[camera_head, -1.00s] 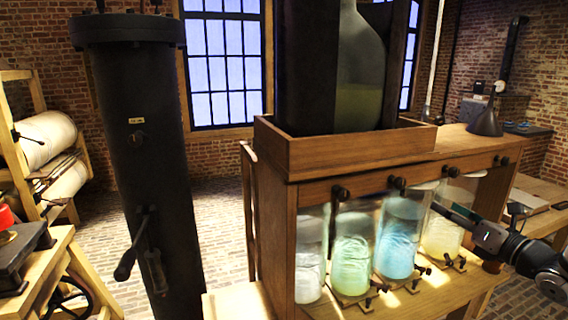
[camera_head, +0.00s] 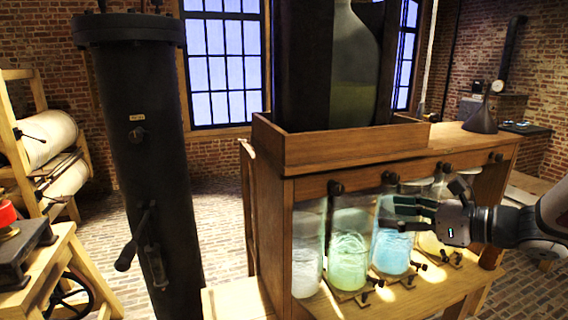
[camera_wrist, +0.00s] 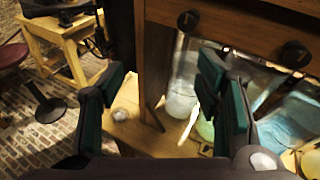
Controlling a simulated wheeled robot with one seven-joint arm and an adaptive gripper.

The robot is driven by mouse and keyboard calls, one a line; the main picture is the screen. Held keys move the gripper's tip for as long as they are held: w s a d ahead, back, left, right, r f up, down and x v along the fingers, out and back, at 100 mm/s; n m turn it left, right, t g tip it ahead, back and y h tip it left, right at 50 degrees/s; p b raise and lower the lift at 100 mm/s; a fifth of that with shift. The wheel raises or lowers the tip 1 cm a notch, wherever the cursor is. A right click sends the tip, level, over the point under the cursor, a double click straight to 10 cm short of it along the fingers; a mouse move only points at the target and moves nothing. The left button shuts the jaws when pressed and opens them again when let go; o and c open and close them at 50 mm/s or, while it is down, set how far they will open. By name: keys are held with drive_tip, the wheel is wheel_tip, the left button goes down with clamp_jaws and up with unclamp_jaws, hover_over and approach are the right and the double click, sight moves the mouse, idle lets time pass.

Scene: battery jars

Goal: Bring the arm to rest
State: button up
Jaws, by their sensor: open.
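My gripper (camera_head: 402,213) is open and empty in the head view, in front of the wooden jar cabinet at the right. Its green-padded fingers point left and overlap the blue jar (camera_head: 392,252) in the picture. In the wrist view my gripper (camera_wrist: 160,100) shows its two fingers spread wide, with nothing between them but the cabinet's lower shelf further off. My arm reaches in from the right edge. I cannot tell whether the fingers touch a jar.
The cabinet (camera_head: 410,172) holds several glass jars, among them a green one (camera_head: 348,262) and a clear one (camera_head: 307,265). Black knobs line its front. A big dark bottle stands on top. A black cylinder (camera_head: 150,180) stands left. Brick floor (camera_head: 222,220) is free between.

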drive_tip(key=s+a+n+g+h, duration=0.3)
drive_tip(key=s+a+n+g, duration=0.4)
drive_tip(key=s+a+n, duration=0.55)
drive_tip(key=s+d+r+n+t+h+b, duration=0.1)
drive_tip(key=s+d+n+t+h+b, duration=0.1)
drive_tip(key=s+d+n+h, duration=0.5)
drive_tip(key=s+n, duration=0.4)
drive_tip(key=n, duration=0.2)
drive_tip(key=shift+s+d+r+n+h, duration=0.2)
drive_tip(key=shift+d+r+n+h, duration=0.1)
drive_tip(key=shift+r+n, duration=0.05)
idle(1.5)
